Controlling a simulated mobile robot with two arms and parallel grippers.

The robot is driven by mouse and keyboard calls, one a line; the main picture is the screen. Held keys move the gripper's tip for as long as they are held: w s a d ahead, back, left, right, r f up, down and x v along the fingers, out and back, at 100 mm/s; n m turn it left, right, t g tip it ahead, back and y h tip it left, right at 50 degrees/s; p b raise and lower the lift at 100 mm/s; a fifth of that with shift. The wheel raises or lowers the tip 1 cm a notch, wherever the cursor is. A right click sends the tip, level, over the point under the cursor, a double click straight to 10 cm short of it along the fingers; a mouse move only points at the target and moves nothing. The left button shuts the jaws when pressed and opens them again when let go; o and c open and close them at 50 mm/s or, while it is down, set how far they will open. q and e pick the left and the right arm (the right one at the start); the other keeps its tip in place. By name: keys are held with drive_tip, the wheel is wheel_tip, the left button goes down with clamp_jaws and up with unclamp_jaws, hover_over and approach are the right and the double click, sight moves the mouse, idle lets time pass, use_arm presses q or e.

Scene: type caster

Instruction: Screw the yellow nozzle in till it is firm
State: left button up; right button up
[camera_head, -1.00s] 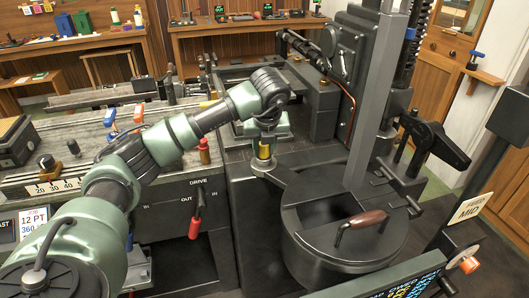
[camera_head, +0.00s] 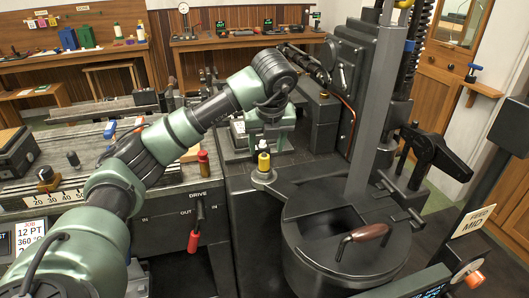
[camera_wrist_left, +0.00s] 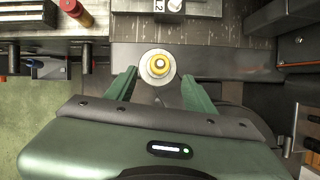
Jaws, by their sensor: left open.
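The yellow nozzle (camera_head: 264,161) stands upright on a round grey seat (camera_head: 264,176) at the end of a bracket from the dark pot. In the left wrist view the nozzle (camera_wrist_left: 158,67) shows from above, inside a pale ring. My left gripper (camera_head: 266,138) is open and empty, just behind and above the nozzle in the head view. In the left wrist view its two green fingers (camera_wrist_left: 158,80) are spread wide, with the nozzle between and just beyond their tips, touching neither. The nozzle's lower end is hidden in its seat. My right gripper is not in view.
The dark round pot (camera_head: 340,265) with a wooden-handled lid stands front right of the nozzle. A tall grey column (camera_head: 372,110) rises behind it. A red-handled drive lever (camera_head: 194,240) hangs at the bench front.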

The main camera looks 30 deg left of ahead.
sight(263, 156)
use_arm(q)
drive_tip(key=f+m+p, duration=0.2)
drive_tip(key=p, duration=0.2)
drive_tip(key=w+a+f+m+t+h+p, duration=0.1)
drive_tip(key=f+m+p, duration=0.1)
drive_tip(key=p, duration=0.3)
drive_tip(key=w+a+f+m+h+p, duration=0.1)
drive_tip(key=f+m+p, duration=0.1)
drive_tip(key=p, duration=0.3)
drive_tip(key=shift+a+f, duration=0.1)
drive_tip(key=shift+f, duration=0.45)
drive_tip(key=shift+c, duration=0.3)
clamp_jaws()
drive_tip(key=shift+w+r, duration=0.1)
idle(0.7)
